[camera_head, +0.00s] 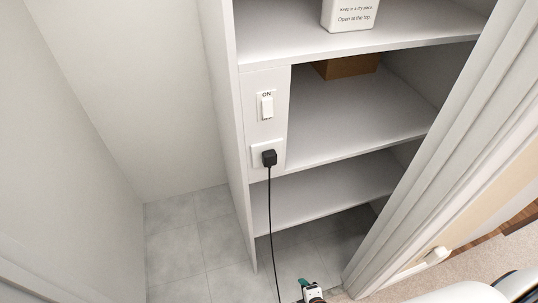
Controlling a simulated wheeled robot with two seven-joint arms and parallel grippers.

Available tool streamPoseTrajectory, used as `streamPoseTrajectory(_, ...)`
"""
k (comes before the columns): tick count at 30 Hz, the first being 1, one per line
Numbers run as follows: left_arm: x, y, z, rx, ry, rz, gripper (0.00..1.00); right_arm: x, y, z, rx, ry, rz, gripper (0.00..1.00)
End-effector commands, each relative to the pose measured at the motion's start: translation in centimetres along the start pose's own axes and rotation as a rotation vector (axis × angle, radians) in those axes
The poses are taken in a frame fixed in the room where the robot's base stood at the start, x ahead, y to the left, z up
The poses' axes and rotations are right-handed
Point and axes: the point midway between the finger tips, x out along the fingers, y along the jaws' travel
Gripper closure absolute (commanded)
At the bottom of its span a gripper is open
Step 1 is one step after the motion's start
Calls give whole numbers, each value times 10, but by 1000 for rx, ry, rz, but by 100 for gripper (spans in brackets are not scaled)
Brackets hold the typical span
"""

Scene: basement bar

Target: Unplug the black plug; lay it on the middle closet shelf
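The black plug (269,158) sits in a white wall socket (257,154) on the front panel at the closet's left side. Its black cord (272,225) hangs down to the bottom edge of the view. The middle closet shelf (370,112) lies to the right of the panel, a little above the plug's height. A gripper, apparently my right one (308,288), shows at the bottom edge, well below the plug and beside the cord. It is small and partly cut off, so its opening is unclear. My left gripper is out of view.
An ON/OFF switch (267,106) is above the socket. A brown box (346,66) sits at the back of the middle shelf. A white container (350,14) stands on the upper shelf. The lower shelf (320,195) looks empty. A door frame (440,140) bounds the closet's right side.

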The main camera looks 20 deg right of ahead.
Motion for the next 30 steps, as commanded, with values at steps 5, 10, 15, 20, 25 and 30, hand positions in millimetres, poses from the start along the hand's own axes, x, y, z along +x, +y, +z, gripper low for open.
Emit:
streamPoseTrajectory(5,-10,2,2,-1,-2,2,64,-40,-123,27,-521,43,-276,40)
streamPoseTrajectory(10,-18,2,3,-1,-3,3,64,-99,-224,47,-966,209,-512,40)
streamPoseTrajectory(15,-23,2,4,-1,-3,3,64,-164,-298,59,-1295,439,-671,40)
streamPoseTrajectory(20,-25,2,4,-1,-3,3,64,-206,-334,64,-1467,608,-736,40)
streamPoseTrajectory(25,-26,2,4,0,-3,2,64,-222,-346,66,-1528,678,-755,40)
streamPoseTrajectory(30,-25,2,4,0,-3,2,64,-222,-346,66,-1531,681,-755,40)
